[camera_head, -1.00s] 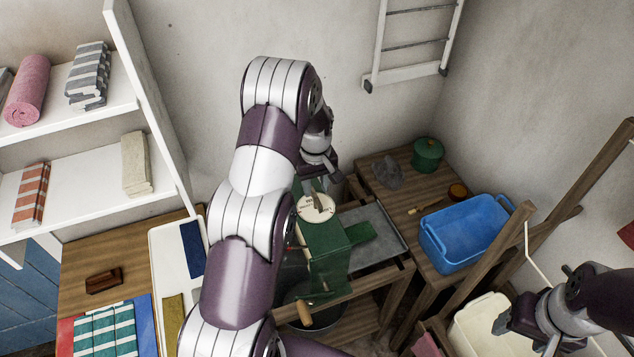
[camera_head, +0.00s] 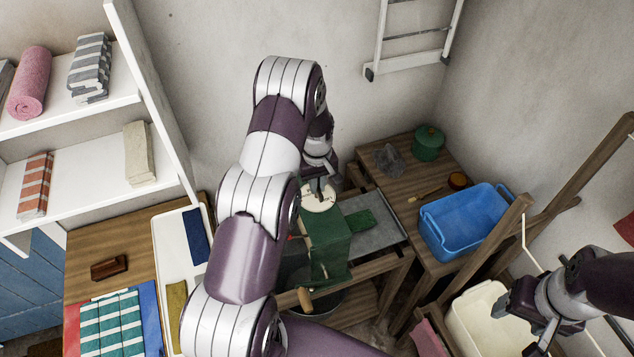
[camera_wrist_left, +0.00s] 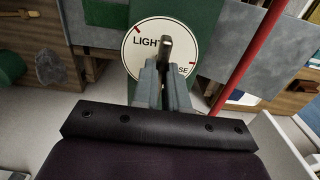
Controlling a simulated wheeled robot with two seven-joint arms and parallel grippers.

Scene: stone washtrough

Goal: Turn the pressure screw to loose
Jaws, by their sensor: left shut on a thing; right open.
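The pressure screw's round white dial (camera_head: 318,196) sits on top of the green mangle (camera_head: 326,240). In the left wrist view the dial (camera_wrist_left: 150,38) reads "LIGHT" on the left and part of a word ending in "SE" on the right, with red marks near its edge. My left gripper (camera_head: 318,186) comes down over the dial; in the left wrist view its fingers (camera_wrist_left: 163,70) are shut on the upright handle of the pressure screw (camera_wrist_left: 165,48). The fingers hide the dial's lower middle. My right gripper (camera_head: 525,325) is open and empty at the lower right.
A wooden crank handle (camera_head: 305,300) sticks out at the mangle's front. A blue tub (camera_head: 464,222) and a green pot (camera_head: 428,143) stand on the bench to the right. A cream basin (camera_head: 478,325) is near my right gripper. Shelves with folded towels stand left.

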